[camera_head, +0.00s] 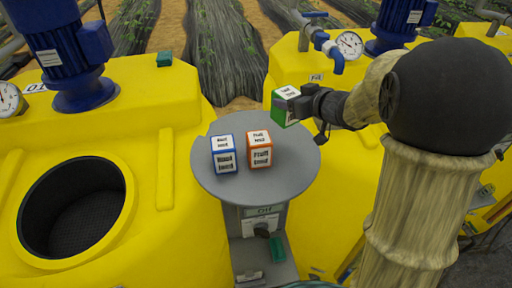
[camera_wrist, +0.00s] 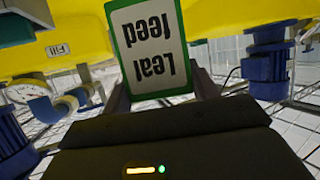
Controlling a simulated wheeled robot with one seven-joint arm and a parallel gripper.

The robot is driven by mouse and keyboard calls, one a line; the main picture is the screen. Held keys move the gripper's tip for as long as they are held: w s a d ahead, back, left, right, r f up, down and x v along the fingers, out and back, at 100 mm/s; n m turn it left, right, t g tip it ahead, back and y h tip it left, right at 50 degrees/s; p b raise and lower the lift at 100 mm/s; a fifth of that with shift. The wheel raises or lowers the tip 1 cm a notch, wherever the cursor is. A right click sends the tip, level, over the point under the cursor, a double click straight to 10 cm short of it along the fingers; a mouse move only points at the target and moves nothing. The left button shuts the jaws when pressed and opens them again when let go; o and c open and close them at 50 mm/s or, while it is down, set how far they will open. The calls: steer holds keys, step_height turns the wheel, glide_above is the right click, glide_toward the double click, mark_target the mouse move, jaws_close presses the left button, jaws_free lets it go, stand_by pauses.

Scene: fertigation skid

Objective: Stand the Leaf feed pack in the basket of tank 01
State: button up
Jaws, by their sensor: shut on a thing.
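The Leaf feed pack, a small box with green edges and a white label, is held in my gripper (camera_head: 302,104) above the right rim of the round grey table. Its side and top show in the head view (camera_head: 284,107). In the wrist view the Leaf feed pack (camera_wrist: 150,50) sits between the fingers, its label upside down. My gripper is shut on it. The tank 01 basket (camera_head: 72,208) is the dark round opening in the yellow tank (camera_head: 160,110) at left. It looks empty, though its depths are dark.
A blue-edged pack (camera_head: 223,154) and an orange-edged Fruit feed pack (camera_head: 259,150) stand on the grey round table (camera_head: 290,170). A blue motor (camera_head: 75,60) and a gauge (camera_head: 8,99) stand on the left tank. Another yellow tank with a gauge (camera_head: 349,45) is at right.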

steer(key=f, duration=0.6)
steer(key=shift+w, duration=0.2)
steer(key=shift+s+r, duration=0.1)
steer(key=shift+f+p, duration=0.7)
steer(key=shift+f, duration=1.45)
steer(key=shift+f, duration=0.1)
steer(key=o, duration=1.2)
